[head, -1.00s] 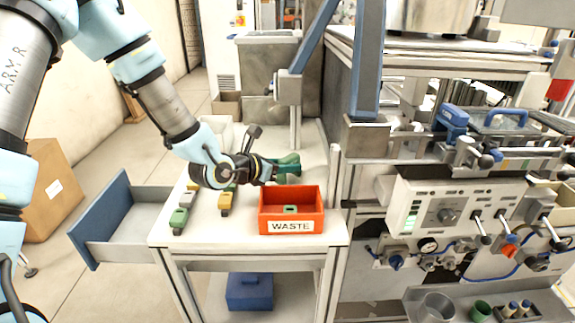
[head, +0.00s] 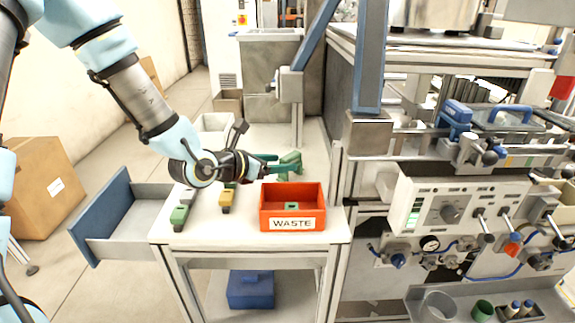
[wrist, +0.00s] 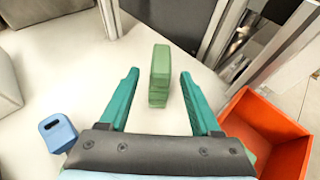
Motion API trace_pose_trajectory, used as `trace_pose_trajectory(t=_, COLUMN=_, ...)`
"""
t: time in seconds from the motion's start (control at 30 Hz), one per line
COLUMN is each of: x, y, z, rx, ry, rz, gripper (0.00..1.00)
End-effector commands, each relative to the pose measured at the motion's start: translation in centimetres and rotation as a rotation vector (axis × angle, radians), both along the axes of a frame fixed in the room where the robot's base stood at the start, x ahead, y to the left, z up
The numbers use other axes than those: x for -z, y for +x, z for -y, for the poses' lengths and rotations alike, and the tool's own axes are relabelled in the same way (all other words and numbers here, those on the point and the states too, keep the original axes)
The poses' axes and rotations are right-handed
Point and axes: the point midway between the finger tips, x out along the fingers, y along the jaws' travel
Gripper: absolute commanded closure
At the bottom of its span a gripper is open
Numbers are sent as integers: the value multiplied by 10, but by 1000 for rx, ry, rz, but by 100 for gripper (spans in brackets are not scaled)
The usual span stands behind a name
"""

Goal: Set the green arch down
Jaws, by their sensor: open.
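The green arch (head: 291,159) stands on the white table behind the orange waste bin in the head view. In the wrist view the green arch (wrist: 161,66) is ahead, between and slightly beyond my fingertips, with a gap to each finger. My gripper (head: 285,168) reaches in from the left, its teal fingers pointing right near the arch. The arch's far side is hidden.
The orange waste bin (head: 292,222) holds a green piece. Green (head: 180,215) and yellow (head: 226,200) blocks lie left of it. A blue block (wrist: 58,132) is left of my gripper. A machine frame (head: 334,175) borders the table's right side. Clear tabletop lies around the arch.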

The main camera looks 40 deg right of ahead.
Motion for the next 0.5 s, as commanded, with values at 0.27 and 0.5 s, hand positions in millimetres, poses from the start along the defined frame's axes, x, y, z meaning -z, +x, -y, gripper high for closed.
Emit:
trace_pose_trajectory(t=0.27, x=-21, y=-4, z=-51, rx=-4, ry=1, rz=1, gripper=36)
trace_pose_trajectory(t=0.5, x=-30, y=-7, z=-71, rx=-2, ry=0, rz=1, gripper=36)
